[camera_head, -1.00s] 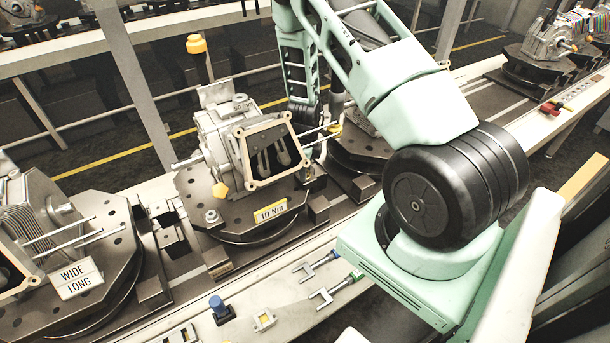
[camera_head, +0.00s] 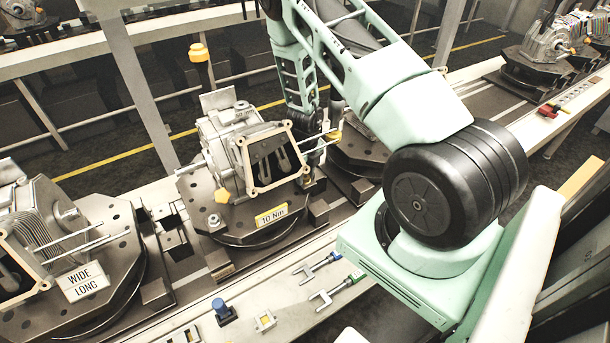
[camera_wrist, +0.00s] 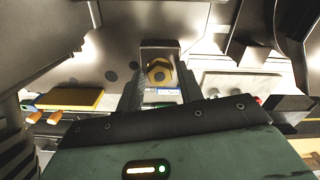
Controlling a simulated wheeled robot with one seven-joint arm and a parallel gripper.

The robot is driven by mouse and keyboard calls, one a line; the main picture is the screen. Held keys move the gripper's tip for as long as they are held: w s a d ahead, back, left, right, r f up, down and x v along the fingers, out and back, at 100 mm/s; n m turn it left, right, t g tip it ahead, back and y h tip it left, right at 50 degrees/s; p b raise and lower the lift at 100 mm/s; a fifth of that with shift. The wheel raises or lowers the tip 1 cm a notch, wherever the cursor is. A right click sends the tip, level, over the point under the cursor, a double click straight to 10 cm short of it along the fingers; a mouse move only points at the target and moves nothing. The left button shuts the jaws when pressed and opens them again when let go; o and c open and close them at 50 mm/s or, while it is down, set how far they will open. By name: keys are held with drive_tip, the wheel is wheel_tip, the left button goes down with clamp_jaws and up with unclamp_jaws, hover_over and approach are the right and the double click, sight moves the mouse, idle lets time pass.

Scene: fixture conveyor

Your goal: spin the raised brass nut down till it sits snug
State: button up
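A brass hex nut (camera_wrist: 159,71) shows in the wrist view on a dark block, between the two fingertips of my gripper (camera_wrist: 160,84). The fingers stand on either side of it, with a narrow gap visible; I cannot make out contact. How high the nut sits on its thread is hidden from this angle. In the head view my gripper (camera_head: 309,172) points down at the right edge of the fixture plate (camera_head: 205,232) marked "10 Nm", and the nut under it is mostly hidden.
A grey housing (camera_head: 225,150) with an open square flange and protruding rods stands close left of my gripper. Gauges (camera_head: 325,265) lie on the front rail. A "WIDE LONG" fixture (camera_head: 85,282) stands left.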

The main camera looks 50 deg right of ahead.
clamp_jaws()
drive_tip(key=shift+r+m+p, duration=0.35)
drive_tip(key=shift+m+p, duration=0.75)
drive_tip(key=shift+p, duration=0.05)
drive_tip(key=m+p, duration=0.2)
drive_tip(key=m, duration=0.1)
drive_tip(key=shift+m+p, duration=0.4)
drive_tip(key=shift+f+m, duration=0.3)
drive_tip(key=shift+m, duration=0.5)
drive_tip(key=shift+m+b, duration=0.35)
drive_tip(key=shift+m, duration=0.85)
drive_tip(key=m, duration=0.5)
drive_tip(key=shift+f, duration=0.1)
